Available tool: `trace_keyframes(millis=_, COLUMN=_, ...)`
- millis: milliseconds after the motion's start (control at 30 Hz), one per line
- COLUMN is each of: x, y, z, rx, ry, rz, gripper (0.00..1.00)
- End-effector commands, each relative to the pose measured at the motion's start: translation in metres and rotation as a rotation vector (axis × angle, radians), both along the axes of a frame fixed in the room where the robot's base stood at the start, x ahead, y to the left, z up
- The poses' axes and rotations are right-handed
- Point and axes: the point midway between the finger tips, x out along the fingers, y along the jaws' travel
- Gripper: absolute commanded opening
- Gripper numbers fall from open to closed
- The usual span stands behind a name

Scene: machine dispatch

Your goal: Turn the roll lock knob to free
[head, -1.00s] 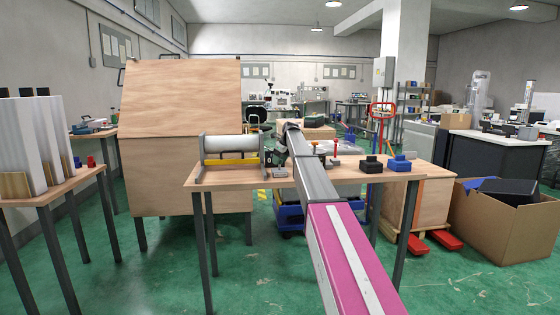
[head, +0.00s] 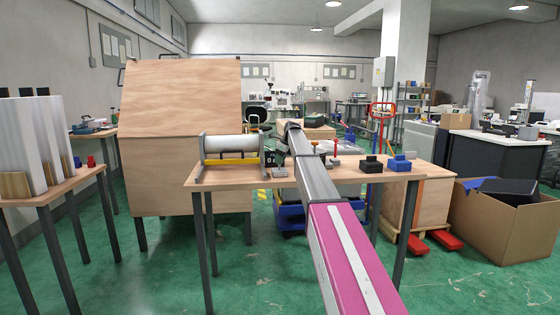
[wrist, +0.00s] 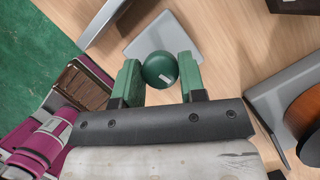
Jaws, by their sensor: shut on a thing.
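A round green knob (wrist: 160,68) with a small white label shows in the wrist view, above a grey plate (wrist: 140,47) on the wooden table. My gripper (wrist: 159,60) has its two green fingers on either side of this knob and is shut on it. No printed lock or free marking is readable, so I cannot tell the knob's setting.
A large wooden cabinet (head: 180,100) stands behind the roll. A cardboard box (head: 520,230) is at right.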

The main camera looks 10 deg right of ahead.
Motion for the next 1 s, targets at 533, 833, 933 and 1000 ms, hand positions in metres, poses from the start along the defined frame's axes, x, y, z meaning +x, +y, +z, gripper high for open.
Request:
trace_keyframes(millis=533, x=0.0038, y=-0.0010, z=0.0006, rx=0.001, ry=0.001, rz=0.519, gripper=0.14)
trace_keyframes(millis=833, x=0.0049, y=-0.0004, z=0.0006, rx=0.000, ry=0.000, rz=0.803, gripper=0.14)
trace_keyframes(millis=933, x=0.0051, y=-0.0003, z=0.0005, rx=-0.001, ry=0.001, rz=0.898, gripper=0.14)
trace_keyframes(millis=1000, x=0.0052, y=0.0000, z=0.0006, rx=-0.001, ry=0.001, rz=0.960, gripper=0.14)
